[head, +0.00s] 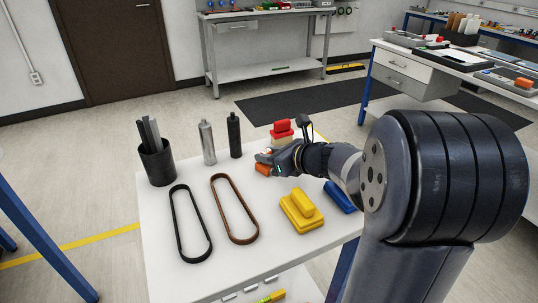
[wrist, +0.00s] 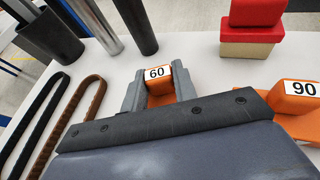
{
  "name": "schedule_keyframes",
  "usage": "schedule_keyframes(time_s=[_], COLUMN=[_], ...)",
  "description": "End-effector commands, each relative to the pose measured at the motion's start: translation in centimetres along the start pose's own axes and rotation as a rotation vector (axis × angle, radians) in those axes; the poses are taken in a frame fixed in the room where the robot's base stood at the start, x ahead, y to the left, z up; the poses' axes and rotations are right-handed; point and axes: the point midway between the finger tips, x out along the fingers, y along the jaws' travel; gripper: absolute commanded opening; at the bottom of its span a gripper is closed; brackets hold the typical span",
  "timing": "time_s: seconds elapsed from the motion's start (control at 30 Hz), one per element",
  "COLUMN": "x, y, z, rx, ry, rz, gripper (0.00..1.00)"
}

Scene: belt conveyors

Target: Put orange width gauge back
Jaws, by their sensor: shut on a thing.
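My gripper (wrist: 158,90) is shut on an orange width gauge marked 60 (wrist: 160,98), whose label faces up between the two grey fingers. In the head view my gripper (head: 268,161) is over the white table (head: 165,225), with the orange of the held gauge (head: 262,169) showing at its tip. I cannot tell whether the gauge touches the table. A second orange gauge marked 90 (wrist: 290,125) lies at the right in the wrist view, apart from the fingers and partly hidden by the gripper body.
A red block on a cream base (head: 282,130) stands behind my gripper. Black (head: 178,232) and brown (head: 222,222) belts lie left, near a black cup of grey bars (head: 158,164). Silver (head: 207,143) and black (head: 234,136) cylinders stand behind. Yellow (head: 300,212) and blue (head: 340,197) blocks lie right.

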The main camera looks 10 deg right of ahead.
Motion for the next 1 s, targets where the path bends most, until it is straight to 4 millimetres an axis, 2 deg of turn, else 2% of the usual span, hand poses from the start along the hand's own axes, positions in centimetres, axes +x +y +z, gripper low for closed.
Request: schedule_keyframes(time_s=[0.03, 0.07, 0.3, 0.67, 0.77, 1.0], x=[0.1, 0.1, 0.1, -0.3, -2.0, -7.3], y=[0.0, 0.0, 0.0, 0.0, -0.1, -0.1], z=[-0.3, -0.2, -0.1, 0.4, 0.4, 0.4], rx=[0.001, 0.000, 0.001, 0.000, 0.001, 0.002], ry=[0.000, 0.000, 0.000, 0.000, -0.001, 0.000], rz=[0.000, 0.000, 0.000, -0.001, -0.004, -0.006], gripper=[0.00, 0.29, 0.49, 0.49, 0.49, 0.49])
